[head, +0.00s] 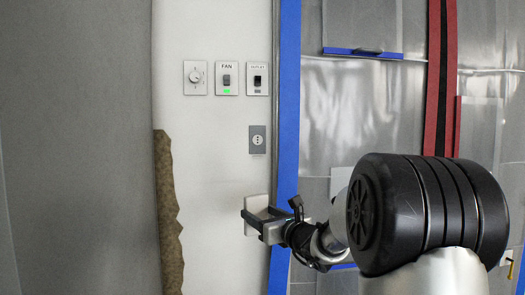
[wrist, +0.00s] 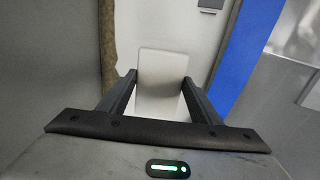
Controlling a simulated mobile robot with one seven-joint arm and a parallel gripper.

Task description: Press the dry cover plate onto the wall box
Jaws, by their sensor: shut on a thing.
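A pale, flat cover plate (head: 252,201) is held upright in my gripper (head: 264,218), in front of the white wall and below the switches. In the wrist view the plate (wrist: 162,72) stands between the two dark fingers of my gripper (wrist: 159,82), which are shut on its sides. A small grey box (head: 258,139) with round dark holes is on the wall above the plate; I take it for the wall box. Part of a grey fixture (wrist: 211,4) shows at the top of the wrist view. Whether the plate touches the wall is unclear.
Three switch plates, one a dial (head: 195,77), one marked FAN (head: 227,78) and another beside it (head: 257,78), sit higher on the wall. A ragged brown edge (head: 166,205) lies to the left.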

